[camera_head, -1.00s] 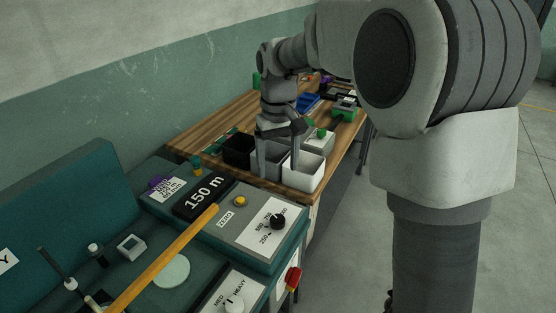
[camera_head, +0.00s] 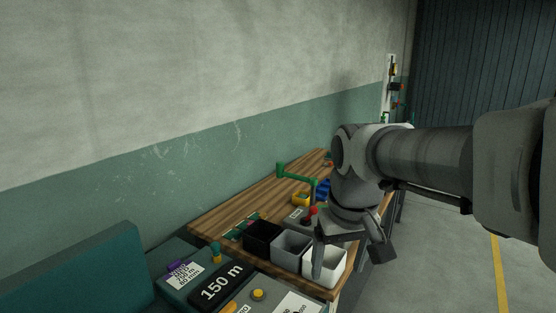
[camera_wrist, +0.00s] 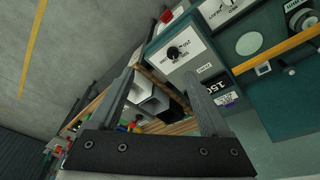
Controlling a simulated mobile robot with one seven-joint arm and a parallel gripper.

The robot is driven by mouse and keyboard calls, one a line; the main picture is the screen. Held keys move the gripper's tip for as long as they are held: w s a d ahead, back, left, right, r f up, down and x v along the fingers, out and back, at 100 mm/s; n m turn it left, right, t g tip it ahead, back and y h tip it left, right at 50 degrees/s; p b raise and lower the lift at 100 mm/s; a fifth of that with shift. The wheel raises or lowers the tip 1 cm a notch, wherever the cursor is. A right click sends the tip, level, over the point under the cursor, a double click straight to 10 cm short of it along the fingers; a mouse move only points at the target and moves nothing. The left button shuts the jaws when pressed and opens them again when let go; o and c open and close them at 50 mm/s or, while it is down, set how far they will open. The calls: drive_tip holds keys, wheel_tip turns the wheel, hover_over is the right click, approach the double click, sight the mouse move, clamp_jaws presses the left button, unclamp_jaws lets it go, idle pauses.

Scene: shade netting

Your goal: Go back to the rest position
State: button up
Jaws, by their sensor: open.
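My gripper (camera_head: 346,262) is open and empty in the head view. It hangs over the near right end of the wooden bench, in front of the white bin (camera_head: 327,266). In the wrist view the two fingers of my gripper (camera_wrist: 165,95) are spread wide with nothing between them. The bins and the control panel lie beyond the fingers there.
A black bin (camera_head: 262,236) and a grey bin (camera_head: 291,250) stand beside the white one on the wooden bench (camera_head: 240,208). The teal machine panel with a 150 m display (camera_head: 222,282) is at the near side. Open floor (camera_head: 440,270) lies to the right.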

drive_tip(key=s+d+r+m+t+p, duration=0.1)
drive_tip(key=s+d+t+p, duration=0.1)
drive_tip(key=s, duration=1)
drive_tip(key=shift+s+d+m+t, duration=0.3)
drive_tip(key=shift+d+m+t, duration=0.1)
drive_tip(key=shift+d, duration=0.45)
drive_tip(key=shift+r, duration=0.1)
